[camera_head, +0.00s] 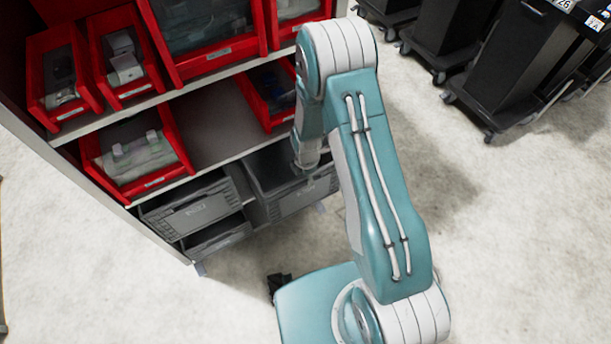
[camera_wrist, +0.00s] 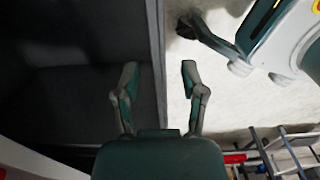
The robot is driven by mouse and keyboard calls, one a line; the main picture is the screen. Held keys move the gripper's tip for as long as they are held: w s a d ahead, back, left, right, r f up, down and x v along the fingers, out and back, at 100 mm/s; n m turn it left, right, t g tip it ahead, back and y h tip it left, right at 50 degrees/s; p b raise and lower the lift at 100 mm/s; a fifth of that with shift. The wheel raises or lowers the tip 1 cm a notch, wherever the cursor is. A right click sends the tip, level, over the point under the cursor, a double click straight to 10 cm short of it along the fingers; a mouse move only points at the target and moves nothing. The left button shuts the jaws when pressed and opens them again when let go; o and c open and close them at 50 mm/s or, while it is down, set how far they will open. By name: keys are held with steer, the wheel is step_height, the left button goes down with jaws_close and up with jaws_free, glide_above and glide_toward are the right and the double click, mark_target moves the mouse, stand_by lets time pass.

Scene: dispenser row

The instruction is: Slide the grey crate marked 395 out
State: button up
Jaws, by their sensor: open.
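Grey crates sit on the lowest level of the shelf in the head view. The right-hand grey crate (camera_head: 308,194) juts out a little, with my arm's end just above its front. Another grey crate (camera_head: 197,213) is to its left, with one more grey crate (camera_head: 218,237) below that. I cannot read the number 395 on any of them. In the wrist view my gripper (camera_wrist: 158,70) is open, one finger on each side of a grey crate wall (camera_wrist: 156,30). The dark crate inside lies to the left, pale floor to the right. I cannot tell whether the fingers touch the wall.
Red bins (camera_head: 137,160) with parts fill the shelves above the grey crates. Black wheeled carts (camera_head: 505,65) stand at the back right. The pale floor (camera_head: 480,220) in front of the shelf is clear apart from my own base. A metal frame (camera_wrist: 290,150) shows at lower right.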

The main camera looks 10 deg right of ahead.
step_height(320, 180, up, 12)
steer(key=shift+f, duration=0.25)
steer(key=shift+a, duration=0.15)
stand_by(0.4)
